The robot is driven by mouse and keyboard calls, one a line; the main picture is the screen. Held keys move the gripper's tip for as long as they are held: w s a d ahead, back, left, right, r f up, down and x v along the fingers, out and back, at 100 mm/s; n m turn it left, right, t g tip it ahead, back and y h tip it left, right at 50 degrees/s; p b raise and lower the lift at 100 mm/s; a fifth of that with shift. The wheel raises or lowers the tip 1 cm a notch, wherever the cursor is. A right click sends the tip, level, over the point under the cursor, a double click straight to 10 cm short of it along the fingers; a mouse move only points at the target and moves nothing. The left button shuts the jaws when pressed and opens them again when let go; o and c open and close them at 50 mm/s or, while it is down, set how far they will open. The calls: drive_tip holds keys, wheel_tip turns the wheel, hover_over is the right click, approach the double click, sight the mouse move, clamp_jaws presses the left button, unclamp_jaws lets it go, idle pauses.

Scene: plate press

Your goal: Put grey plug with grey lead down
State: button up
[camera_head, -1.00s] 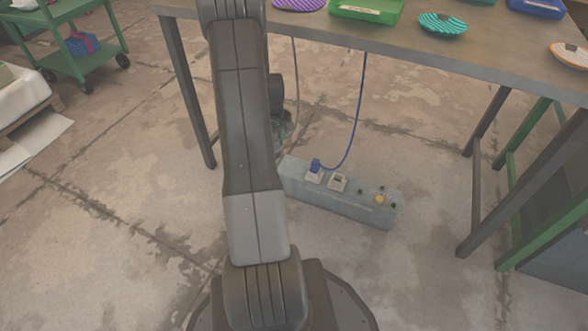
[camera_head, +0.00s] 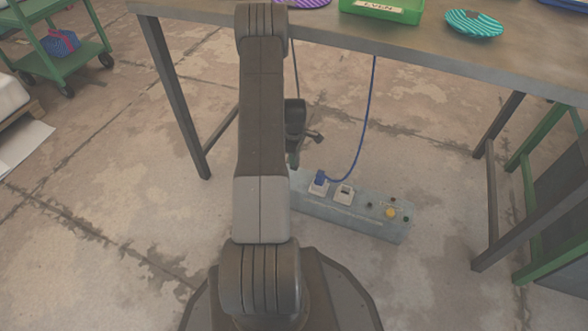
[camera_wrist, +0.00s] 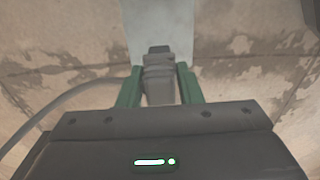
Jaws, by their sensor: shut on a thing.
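The grey plug (camera_wrist: 159,78) is held between the green fingers of my gripper (camera_wrist: 157,88) in the wrist view. Its grey lead (camera_wrist: 68,97) curves away to the left. In the head view my gripper (camera_head: 293,158) is low under the table, by the left end of the grey socket box (camera_head: 345,217); my arm hides part of it. The plug itself cannot be made out there. The grey lead (camera_head: 296,72) hangs from the table down to my gripper. In the wrist view the socket box (camera_wrist: 160,22) shows beyond the plug; whether they touch is unclear.
A blue plug (camera_head: 319,178) with a blue lead (camera_head: 366,120) sits in the left socket. The right socket (camera_head: 344,194) is empty. The table (camera_head: 430,55) overhangs the box, with legs at both sides. A green cart (camera_head: 70,62) stands at the far left. Floor around the box is clear.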

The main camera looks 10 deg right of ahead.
sight(295, 167)
drive_tip(key=shift+f+b, duration=0.95)
drive_tip(key=shift+f, duration=2.1)
drive_tip(key=shift+f, duration=0.1)
drive_tip(key=shift+f, duration=0.2)
drive_tip(key=o, duration=1)
drive_tip(key=shift+r, duration=0.1)
drive_tip(key=shift+r, duration=0.1)
wheel_tip(295, 167, up, 12)
drive_tip(key=p, duration=0.5)
drive_tip(key=shift+r, duration=0.1)
